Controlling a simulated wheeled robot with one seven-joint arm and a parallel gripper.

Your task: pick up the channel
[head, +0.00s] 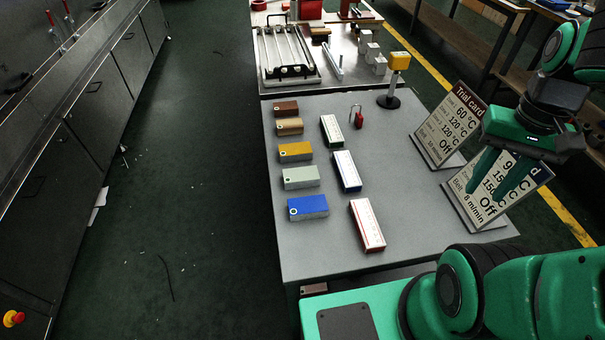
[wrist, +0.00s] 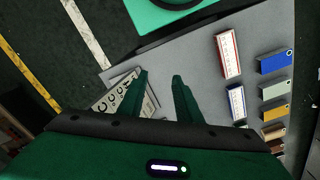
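A long, thin pale metal piece (head: 334,67), which looks like the channel, lies on the back part of the table, right of a rack with rods. It is small in the head view, and I cannot make out its profile. I do not see it in the wrist view. My gripper (head: 484,193) hangs over the right edge of the table, in front of the trial cards, far from that piece. In the wrist view my gripper (wrist: 160,78) has its two fingers apart with nothing between them.
Two trial cards (head: 450,125) stand at the table's right edge. Several coloured blocks (head: 296,152) and three white boxes (head: 347,171) lie on the near table. A yellow-topped post (head: 399,62), grey blocks (head: 372,52) and a rod rack (head: 287,53) stand farther back.

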